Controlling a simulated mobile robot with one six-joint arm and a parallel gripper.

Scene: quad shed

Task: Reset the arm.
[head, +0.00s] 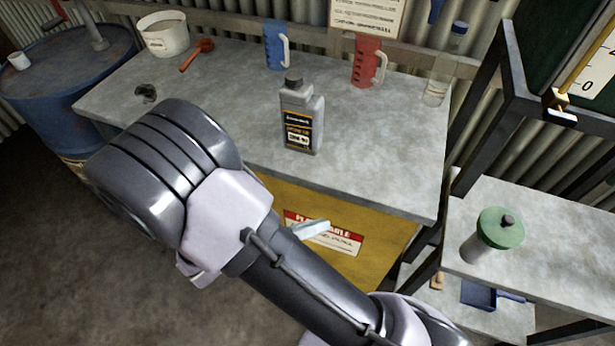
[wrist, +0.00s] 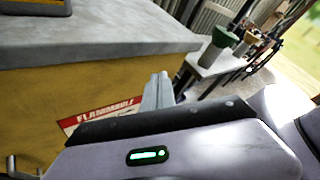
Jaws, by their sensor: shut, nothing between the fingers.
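My arm reaches across the lower middle of the head view, in front of the workbench (head: 235,120). My gripper (head: 318,228) shows only as a pale fingertip past the arm, in front of the yellow bench front and its red and white label (head: 345,241). In the wrist view my gripper (wrist: 158,88) is shut, with its fingers together and nothing between them. It is beside the bench front, near the flammable label (wrist: 100,116). The rest of the gripper is hidden behind the arm in the head view.
On the bench stand a grey oil bottle (head: 300,118), a blue jug (head: 275,45), a red jug (head: 366,62), a white bucket (head: 163,36) and a clear bottle (head: 435,90). A green-topped container (head: 497,230) stands on the right shelf. A blue drum (head: 70,85) is at left.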

